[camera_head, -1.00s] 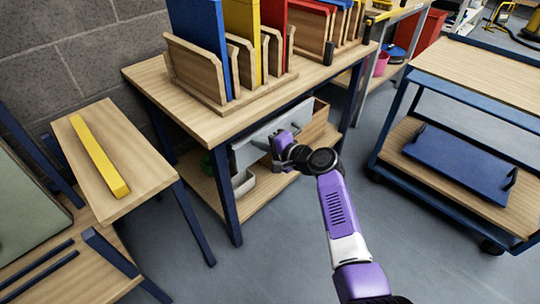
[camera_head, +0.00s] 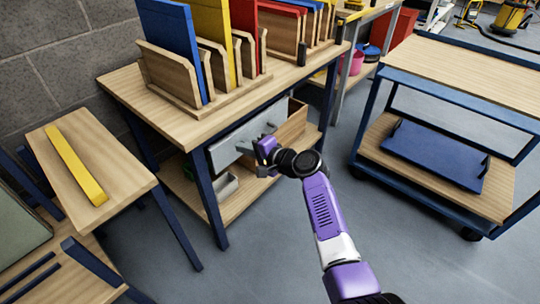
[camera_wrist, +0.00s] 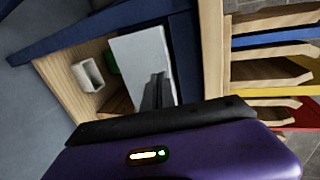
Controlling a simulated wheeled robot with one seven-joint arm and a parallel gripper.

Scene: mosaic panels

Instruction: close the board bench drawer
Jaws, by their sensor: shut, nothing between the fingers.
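The board bench (camera_head: 215,120) has a wooden top and blue legs. Its drawer, with a grey front (camera_head: 228,150), hangs under the top and stands out partly open; its wooden side (camera_head: 291,127) shows. The grey front also shows in the wrist view (camera_wrist: 134,62). My gripper (camera_head: 262,152) is shut and empty, in front of the drawer front, near its right part. In the wrist view my dark fingers (camera_wrist: 157,92) overlap the front. I cannot tell whether they touch it.
A rack (camera_head: 215,108) of coloured boards stands on the bench top. A grey bin (camera_head: 224,186) sits on the lower shelf. A blue cart (camera_head: 375,160) stands to the right, and a small table (camera_head: 115,150) with a yellow bar to the left. The floor between bench and cart is clear.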

